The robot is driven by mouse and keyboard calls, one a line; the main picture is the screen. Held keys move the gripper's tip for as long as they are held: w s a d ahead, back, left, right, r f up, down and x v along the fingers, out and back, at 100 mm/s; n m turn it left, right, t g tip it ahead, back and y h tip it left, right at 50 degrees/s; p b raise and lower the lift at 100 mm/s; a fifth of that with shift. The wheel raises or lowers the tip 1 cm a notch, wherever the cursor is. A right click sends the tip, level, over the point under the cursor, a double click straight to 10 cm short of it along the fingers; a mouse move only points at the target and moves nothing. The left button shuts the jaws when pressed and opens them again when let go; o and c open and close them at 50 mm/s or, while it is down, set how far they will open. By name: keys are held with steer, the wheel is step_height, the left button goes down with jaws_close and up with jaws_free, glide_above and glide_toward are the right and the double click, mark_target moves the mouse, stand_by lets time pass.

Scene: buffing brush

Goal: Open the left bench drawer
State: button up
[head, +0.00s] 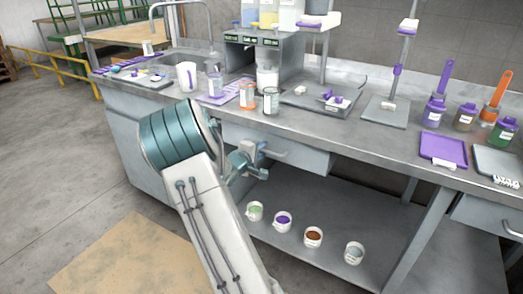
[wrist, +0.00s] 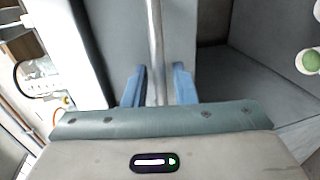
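The left bench drawer (head: 300,155) has a grey front under the worktop and looks closed in the head view. Its bar handle (head: 277,155) sticks out from the front, with its left part hidden by my gripper (head: 257,156). In the wrist view the handle (wrist: 155,45) is a pale upright bar running down between the two blue fingers of my gripper (wrist: 159,88). The fingers stand apart, one on each side of the bar. A gap shows on the right of the bar; the left finger is closer to it. The drawer front (wrist: 180,35) shows behind.
The worktop (head: 345,125) above holds cups, jars and trays. Several small tubs, including a purple one (head: 283,221), stand on the lower shelf (head: 330,205). A bench leg (head: 420,235) is to the right. The floor at left is open, with a tan mat (head: 120,262).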

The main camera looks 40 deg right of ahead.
steer(key=shift+w+d, duration=0.1)
steer(key=shift+d, duration=0.15)
